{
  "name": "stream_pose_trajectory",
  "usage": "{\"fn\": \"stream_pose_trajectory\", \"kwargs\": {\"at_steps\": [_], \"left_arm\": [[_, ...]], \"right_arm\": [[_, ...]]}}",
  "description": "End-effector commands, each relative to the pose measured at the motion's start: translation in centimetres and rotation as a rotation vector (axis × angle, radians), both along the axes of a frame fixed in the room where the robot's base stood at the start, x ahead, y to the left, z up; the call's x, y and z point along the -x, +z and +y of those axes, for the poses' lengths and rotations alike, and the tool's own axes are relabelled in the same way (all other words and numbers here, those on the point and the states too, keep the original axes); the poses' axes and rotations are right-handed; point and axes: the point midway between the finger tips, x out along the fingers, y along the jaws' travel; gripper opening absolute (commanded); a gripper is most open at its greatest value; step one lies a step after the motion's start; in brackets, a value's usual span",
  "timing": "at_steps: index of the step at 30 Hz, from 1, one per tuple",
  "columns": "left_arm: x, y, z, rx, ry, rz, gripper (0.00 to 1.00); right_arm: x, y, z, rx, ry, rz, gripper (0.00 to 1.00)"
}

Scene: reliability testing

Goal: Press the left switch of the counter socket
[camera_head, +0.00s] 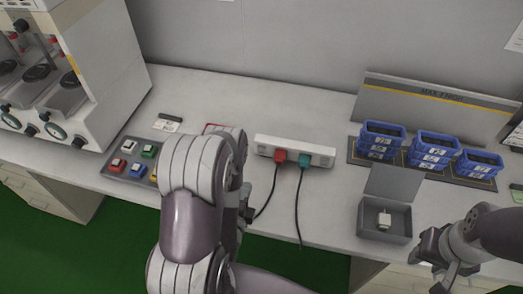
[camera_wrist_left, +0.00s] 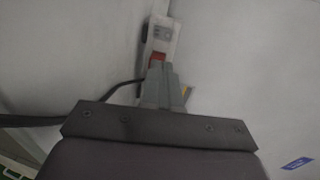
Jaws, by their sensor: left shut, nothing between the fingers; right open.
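The counter socket (camera_head: 318,152) is a white strip on the counter. A red plug (camera_head: 280,156) and a teal plug (camera_head: 305,158) sit in its front, with black cables hanging down. In the left wrist view the socket's end (camera_wrist_left: 160,38) shows beyond my fingers, with small dark details and part of the red plug (camera_wrist_left: 158,57). I cannot tell the left switch clearly. My left gripper (camera_wrist_left: 158,68) is shut and empty, its tips overlapping the plug's lower edge in view; contact cannot be told. My left arm partly hides it in the head view. My right gripper (camera_head: 441,246) is open and empty.
A grey box (camera_head: 369,227) with its lid raised holds a small white item near my right gripper. Blue bins (camera_head: 432,146) stand at the right. A tray (camera_head: 118,155) of coloured blocks and a machine (camera_head: 97,75) stand left. The counter behind the socket is clear.

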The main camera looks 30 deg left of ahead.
Motion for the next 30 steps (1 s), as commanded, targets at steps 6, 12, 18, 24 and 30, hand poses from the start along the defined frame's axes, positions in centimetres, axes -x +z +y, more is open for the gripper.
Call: {"fn": "stream_pose_trajectory", "kwargs": {"at_steps": [6, 12, 18, 24, 30], "left_arm": [[-1.0, -0.3, 0.2, 0.000, -0.001, -0.003, 0.00], [-4.8, -1.1, 1.1, -0.001, -0.002, -0.004, 0.00], [-8.9, -2.1, 2.1, 0.001, -0.001, -0.003, 0.00], [-12.1, -1.6, 2.9, 0.001, -0.001, -0.002, 0.00], [-13.4, -1.4, 3.2, 0.002, -0.001, 0.000, 0.00]], "right_arm": [[0.0, -0.4, 0.0, 0.000, 0.000, 0.000, 0.43], [0.0, -1.5, 0.0, 0.000, 0.000, 0.000, 0.43], [0.0, -2.8, 0.0, 0.000, 0.000, 0.000, 0.43], [0.0, -3.0, 0.0, 0.000, 0.000, 0.000, 0.43], [0.0, -3.1, 0.0, 0.000, 0.000, 0.000, 0.43]]}}
